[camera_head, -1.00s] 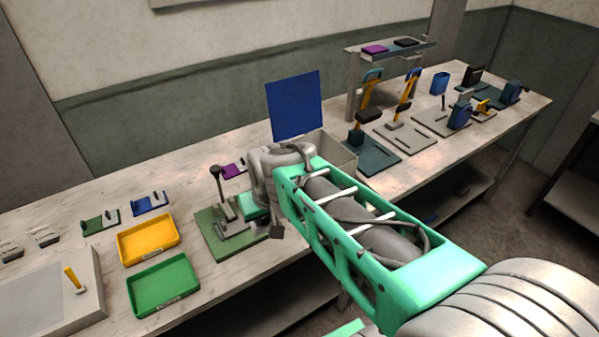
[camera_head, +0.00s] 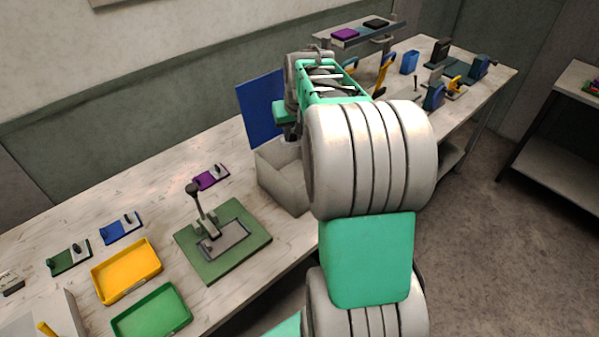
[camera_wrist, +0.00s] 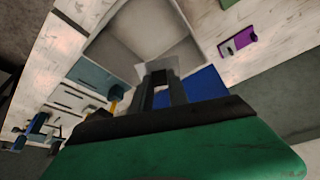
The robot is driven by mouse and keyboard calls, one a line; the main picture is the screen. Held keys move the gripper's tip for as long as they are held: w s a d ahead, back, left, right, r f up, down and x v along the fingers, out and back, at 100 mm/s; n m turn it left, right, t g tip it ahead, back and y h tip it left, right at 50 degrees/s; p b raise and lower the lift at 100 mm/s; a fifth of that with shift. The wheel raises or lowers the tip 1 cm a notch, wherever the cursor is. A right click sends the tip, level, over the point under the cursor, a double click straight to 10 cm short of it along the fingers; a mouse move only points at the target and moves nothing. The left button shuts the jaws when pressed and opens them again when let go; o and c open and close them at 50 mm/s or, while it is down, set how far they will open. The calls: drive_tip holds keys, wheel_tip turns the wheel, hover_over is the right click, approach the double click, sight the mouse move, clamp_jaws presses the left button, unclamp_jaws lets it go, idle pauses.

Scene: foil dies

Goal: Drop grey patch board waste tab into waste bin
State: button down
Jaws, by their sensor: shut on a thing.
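The waste bin is an open, pale box (camera_head: 268,176) on the bench in front of a blue panel. In the wrist view its open inside (camera_wrist: 115,52) lies just beyond my fingertips. My gripper (camera_head: 291,134) is above the bin in the head view, partly hidden by my arm. In the wrist view my gripper (camera_wrist: 161,80) is shut on a thin, pale grey piece, the grey patch board waste tab (camera_wrist: 158,66). The tab shows at the fingertips, over the bin. The gap between tab and bin is hard to judge.
The blue panel (camera_head: 260,108) stands upright behind the bin. A green press board with a lever (camera_head: 244,259) is left of it, with a purple die (camera_head: 211,177) behind. Yellow (camera_head: 127,287) and green (camera_head: 180,318) trays lie further left. Several stands fill the bench's right part.

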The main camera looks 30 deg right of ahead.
drive_tip(key=d+f+b, duration=0.3)
drive_tip(key=f, duration=0.3)
drive_tip(key=shift+d, duration=0.35)
drive_tip(key=c, duration=1.2)
unclamp_jaws()
drive_tip(key=shift+w, duration=0.1)
drive_tip(key=b+v, duration=0.2)
drive_tip(key=v, duration=0.6)
drive_tip(key=shift+a, duration=0.1)
